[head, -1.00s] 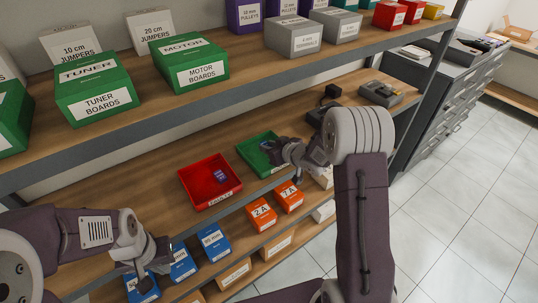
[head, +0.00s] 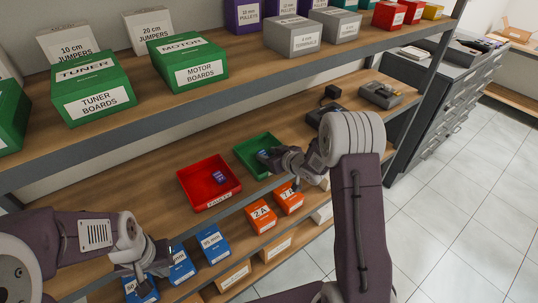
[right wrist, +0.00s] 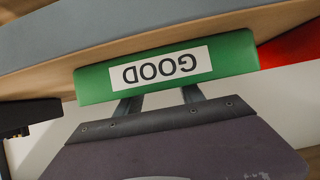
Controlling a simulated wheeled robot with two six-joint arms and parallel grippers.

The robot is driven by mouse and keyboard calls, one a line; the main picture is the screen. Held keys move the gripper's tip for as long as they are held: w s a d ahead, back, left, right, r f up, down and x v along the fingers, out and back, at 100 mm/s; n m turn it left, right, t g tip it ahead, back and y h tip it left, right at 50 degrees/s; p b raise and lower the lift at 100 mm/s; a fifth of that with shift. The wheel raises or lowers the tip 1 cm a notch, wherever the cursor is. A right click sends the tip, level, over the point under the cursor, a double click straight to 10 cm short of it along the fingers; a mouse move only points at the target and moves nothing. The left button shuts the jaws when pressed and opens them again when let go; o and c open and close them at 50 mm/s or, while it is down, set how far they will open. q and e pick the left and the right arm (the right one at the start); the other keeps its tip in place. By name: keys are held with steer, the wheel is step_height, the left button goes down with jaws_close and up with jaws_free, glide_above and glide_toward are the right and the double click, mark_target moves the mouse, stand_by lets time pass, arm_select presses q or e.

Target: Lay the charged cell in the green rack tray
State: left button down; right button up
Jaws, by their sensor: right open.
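The green rack tray (head: 246,145) stands on the middle shelf. In the right wrist view its front (right wrist: 220,58) carries an upside-down GOOD label. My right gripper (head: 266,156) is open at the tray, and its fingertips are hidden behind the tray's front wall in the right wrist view. A dark bluish patch shows by the fingertips in the head view; I cannot tell whether it is a cell or the fingers. A small purple-blue cell (head: 219,176) lies in the red tray (head: 196,183). My left gripper (head: 142,272) hangs at the lower left; its jaw opening is unclear.
Orange boxes (head: 261,214) and blue boxes (head: 214,243) stand below the trays. Dark devices (head: 325,112) and a grey device (head: 380,94) sit farther right on the same shelf. Green boxes (head: 95,92) line the shelf above. Bare shelf lies left of the red tray.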

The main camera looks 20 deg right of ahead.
steer(key=shift+r, duration=0.15)
steer(key=shift+s+d+r, duration=0.15)
steer(key=shift+s, duration=0.05)
steer(key=p+v, duration=0.1)
steer(key=v, duration=1.1)
steer(key=s+a+f+m+g+h, duration=0.2)
steer(key=s+g, duration=0.3)
steer(key=s, duration=0.5)
steer(key=s+a+f+m+g+h, duration=0.2)
steer(key=s+f+g, duration=0.3)
steer(key=s, duration=0.5)
steer(key=shift+s+a, duration=0.15)
steer(key=shift+s, duration=0.1)
